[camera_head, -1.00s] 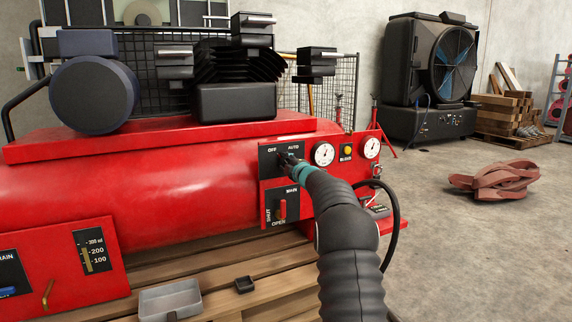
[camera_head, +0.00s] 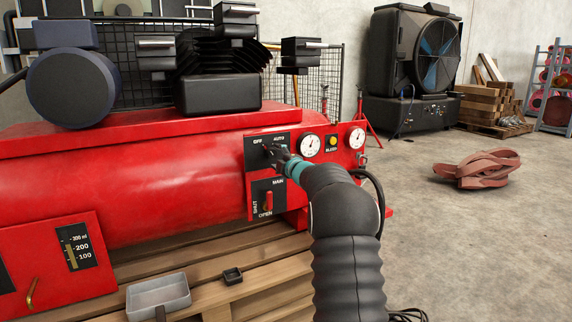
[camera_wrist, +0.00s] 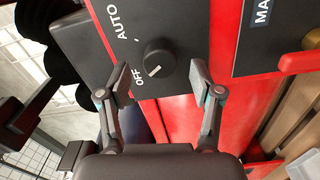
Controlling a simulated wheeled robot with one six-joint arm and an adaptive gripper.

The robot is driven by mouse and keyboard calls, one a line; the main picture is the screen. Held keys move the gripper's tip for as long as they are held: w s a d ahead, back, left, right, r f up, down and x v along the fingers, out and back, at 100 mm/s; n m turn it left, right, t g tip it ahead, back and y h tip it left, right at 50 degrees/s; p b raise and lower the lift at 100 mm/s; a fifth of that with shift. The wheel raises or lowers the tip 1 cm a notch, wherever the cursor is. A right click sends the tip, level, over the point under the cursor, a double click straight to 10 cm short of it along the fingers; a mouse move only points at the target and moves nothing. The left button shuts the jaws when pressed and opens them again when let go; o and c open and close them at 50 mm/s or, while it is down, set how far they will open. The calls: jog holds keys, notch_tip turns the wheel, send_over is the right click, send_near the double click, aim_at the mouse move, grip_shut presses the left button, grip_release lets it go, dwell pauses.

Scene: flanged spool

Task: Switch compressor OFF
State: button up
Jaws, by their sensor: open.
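The red compressor (camera_head: 170,190) fills the left of the head view. Its black switch panel (camera_head: 252,160) reads OFF at left and AUTO at right. My gripper (camera_head: 272,150) is in front of this panel and hides most of the knob in the head view. In the wrist view the round black knob (camera_wrist: 158,58) shows beside the OFF and AUTO labels, with its white mark on the side near OFF. My gripper (camera_wrist: 160,78) is open there, one finger on either side below the knob, with nothing between them. Whether a finger touches the panel I cannot tell.
Right of the switch are two gauges (camera_head: 310,145) and a yellow button (camera_head: 333,141). Below is the MAIN valve panel (camera_head: 277,197) with a red lever. A grey tray (camera_head: 158,294) sits on the wooden pallet (camera_head: 262,278). Open concrete floor (camera_head: 470,240) lies at right.

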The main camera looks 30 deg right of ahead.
jog(key=s, duration=0.7)
